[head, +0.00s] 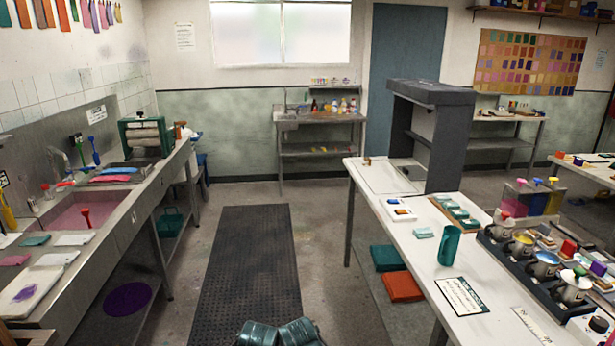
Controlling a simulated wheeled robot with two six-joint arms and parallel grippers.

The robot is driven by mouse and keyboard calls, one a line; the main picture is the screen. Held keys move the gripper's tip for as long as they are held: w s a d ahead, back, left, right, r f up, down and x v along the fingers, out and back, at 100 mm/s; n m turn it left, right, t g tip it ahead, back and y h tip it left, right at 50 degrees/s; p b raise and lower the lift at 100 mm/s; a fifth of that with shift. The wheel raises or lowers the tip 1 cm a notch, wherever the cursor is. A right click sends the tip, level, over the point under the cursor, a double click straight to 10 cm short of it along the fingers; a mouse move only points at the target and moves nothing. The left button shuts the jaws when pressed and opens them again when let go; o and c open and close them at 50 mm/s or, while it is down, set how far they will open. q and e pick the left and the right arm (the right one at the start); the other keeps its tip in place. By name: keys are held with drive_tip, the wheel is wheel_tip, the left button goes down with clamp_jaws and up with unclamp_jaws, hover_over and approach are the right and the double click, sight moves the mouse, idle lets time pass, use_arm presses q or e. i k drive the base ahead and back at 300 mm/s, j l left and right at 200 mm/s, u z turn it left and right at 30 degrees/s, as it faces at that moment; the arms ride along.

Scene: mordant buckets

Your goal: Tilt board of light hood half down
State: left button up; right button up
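The light hood (432,94) is a dark grey, open-fronted booth standing at the far end of the white right-hand table. A pale board (383,176) lies at its open left side and looks about level with the tabletop; its exact tilt is hard to tell. A small brown knob or peg (367,161) stands at the board's far left corner. A dark bar or ledge (418,138) crosses the hood's inside. The hood's far interior is partly hidden by its near side wall.
The right table (405,236) also holds a teal cup (449,246), sample cards and a dark rack of pots (540,265). A steel sink bench (110,225) runs along the left. A dark floor mat (243,265) lies in the clear aisle between them.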

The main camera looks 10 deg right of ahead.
sight(424, 120)
drive_tip(key=i+j+z, duration=0.25)
drive_tip(key=i+z, duration=0.25)
drive_tip(key=i, duration=0.35)
drive_tip(key=i+j+z, duration=0.5)
drive_tip(key=i, duration=0.25)
drive_tip(key=i+j+z, duration=0.5)
drive_tip(key=i+j, duration=0.15)
drive_tip(key=j, duration=0.2)
drive_tip(key=i+j+z, duration=0.1)
drive_tip(key=z, duration=0.8)
drive_tip(key=j+z, duration=0.45)
drive_tip(key=j, duration=0.25)
drive_tip(key=j+z, duration=0.5)
drive_tip(key=j, duration=0.2)
drive_tip(key=k+j, duration=0.1)
drive_tip(key=j, duration=0.4)
drive_tip(key=k+j, duration=0.1)
drive_tip(key=j, duration=0.35)
drive_tip(key=j+z, duration=0.1)
drive_tip(key=j, duration=0.4)
drive_tip(key=k, duration=0.05)
